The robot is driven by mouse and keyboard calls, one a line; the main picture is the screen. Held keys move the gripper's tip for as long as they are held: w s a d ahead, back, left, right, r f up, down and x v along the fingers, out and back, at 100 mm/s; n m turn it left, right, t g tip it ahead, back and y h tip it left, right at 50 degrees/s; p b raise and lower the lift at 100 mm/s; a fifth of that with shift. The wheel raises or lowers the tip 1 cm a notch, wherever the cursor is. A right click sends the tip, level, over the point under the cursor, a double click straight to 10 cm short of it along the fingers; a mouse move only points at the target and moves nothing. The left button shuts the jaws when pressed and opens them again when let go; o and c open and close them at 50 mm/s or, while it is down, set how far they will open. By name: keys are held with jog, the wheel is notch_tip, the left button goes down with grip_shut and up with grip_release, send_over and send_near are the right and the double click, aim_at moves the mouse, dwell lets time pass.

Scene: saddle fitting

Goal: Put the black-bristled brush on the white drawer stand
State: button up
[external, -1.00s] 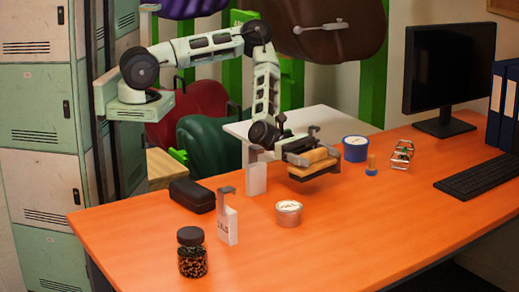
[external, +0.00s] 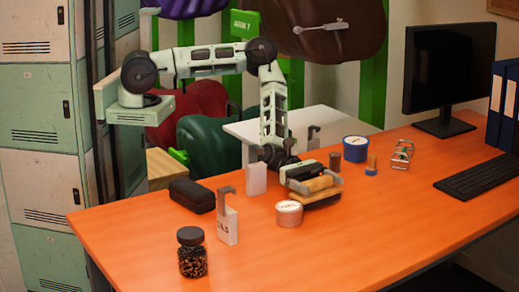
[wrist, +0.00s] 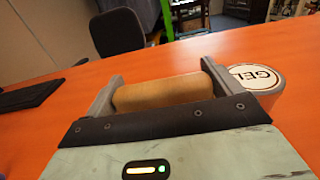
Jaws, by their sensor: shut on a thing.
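The brush (external: 318,185) has a tan wooden roller-shaped handle above a flat block; its dark bristle side faces down and is mostly hidden. My gripper (external: 312,187) is shut on the handle, low over the orange desk behind the round tin. I cannot tell whether the bristles touch the desk. In the wrist view the handle (wrist: 163,92) lies crosswise between the two grey fingers (wrist: 160,88). The white drawer stand (external: 245,130) shows its pale top behind the desk, partly hidden by my arm; its drawers are out of sight.
A tin marked GEL (external: 289,213) sits close in front of the brush. A white hooked block (external: 227,222), black case (external: 192,195) and dark-lidded jar (external: 192,255) stand leftward. A brown cylinder (external: 335,161) and blue tape roll (external: 355,149) are behind. The front right desk (external: 370,225) is clear.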

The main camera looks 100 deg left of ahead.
jog(key=shift+f, duration=0.55)
jog(key=shift+f, duration=0.1)
jog(key=o, duration=0.8)
jog(key=v, duration=0.7)
jog(key=shift+c, duration=0.9)
jog(key=shift+s+a, duration=0.2)
jog(key=c, duration=0.9)
